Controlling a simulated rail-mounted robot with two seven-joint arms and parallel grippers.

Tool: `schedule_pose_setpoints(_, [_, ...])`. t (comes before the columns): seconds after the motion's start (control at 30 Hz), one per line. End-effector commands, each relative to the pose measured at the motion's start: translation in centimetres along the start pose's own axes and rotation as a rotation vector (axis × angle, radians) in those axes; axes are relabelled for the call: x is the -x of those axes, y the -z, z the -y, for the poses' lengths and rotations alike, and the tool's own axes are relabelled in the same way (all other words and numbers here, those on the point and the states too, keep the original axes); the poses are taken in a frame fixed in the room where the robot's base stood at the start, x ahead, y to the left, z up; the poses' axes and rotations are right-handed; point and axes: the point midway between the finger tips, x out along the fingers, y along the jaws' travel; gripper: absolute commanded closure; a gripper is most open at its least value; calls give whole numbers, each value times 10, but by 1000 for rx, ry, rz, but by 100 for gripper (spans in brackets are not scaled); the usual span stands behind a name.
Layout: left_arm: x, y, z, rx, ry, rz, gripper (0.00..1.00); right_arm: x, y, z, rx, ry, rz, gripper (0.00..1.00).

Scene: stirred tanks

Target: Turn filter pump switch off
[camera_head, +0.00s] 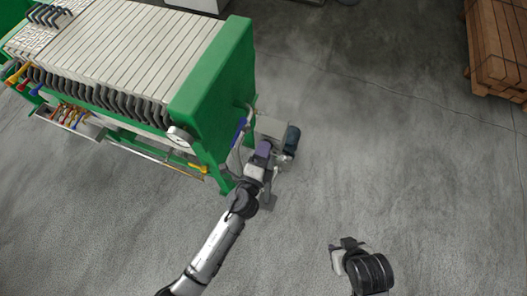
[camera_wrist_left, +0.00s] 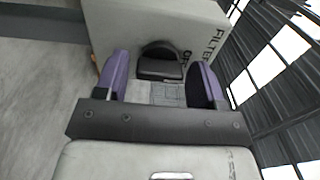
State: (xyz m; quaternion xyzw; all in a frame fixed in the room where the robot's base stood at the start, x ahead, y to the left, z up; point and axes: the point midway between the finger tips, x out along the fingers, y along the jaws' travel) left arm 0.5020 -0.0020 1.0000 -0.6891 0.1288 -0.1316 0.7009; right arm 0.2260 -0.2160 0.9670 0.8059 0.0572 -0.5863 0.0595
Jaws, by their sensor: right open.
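The filter pump switch (camera_wrist_left: 161,68) is a dark, rounded switch on the face of a light box (camera_wrist_left: 205,22) in the left wrist view. The box bears the printed letters "FILTER", with partly hidden letters near the switch. My left gripper (camera_wrist_left: 163,60) has its two purple fingers apart, one on each side of the switch, with gaps showing between fingers and switch. In the head view the left gripper (camera_head: 264,149) is beside the green filter press, and the switch is hidden. My right gripper (camera_head: 347,244) is open and empty over bare floor.
The green filter press (camera_head: 210,85) with its pale plates fills the upper left. A dark motor (camera_head: 291,140) stands right of the left gripper. A wooden crate (camera_head: 497,45) is at the upper right. The floor (camera_head: 400,150) between is clear.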

Motion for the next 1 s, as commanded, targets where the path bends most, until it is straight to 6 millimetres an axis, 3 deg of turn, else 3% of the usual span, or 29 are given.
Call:
schedule_pose_setpoints(0.1, [0,0,0,1,0,0,28,0,0,0,1,-1,0,57])
schedule_pose_setpoints(0.47, [10,0,-2,1,-2,1,28,0,-1,-3,10,-8,1,57])
schedule_pose_setpoints(1.0, [108,0,-2,2,-2,1,28,-9,-3,-1,5,-4,0,57])
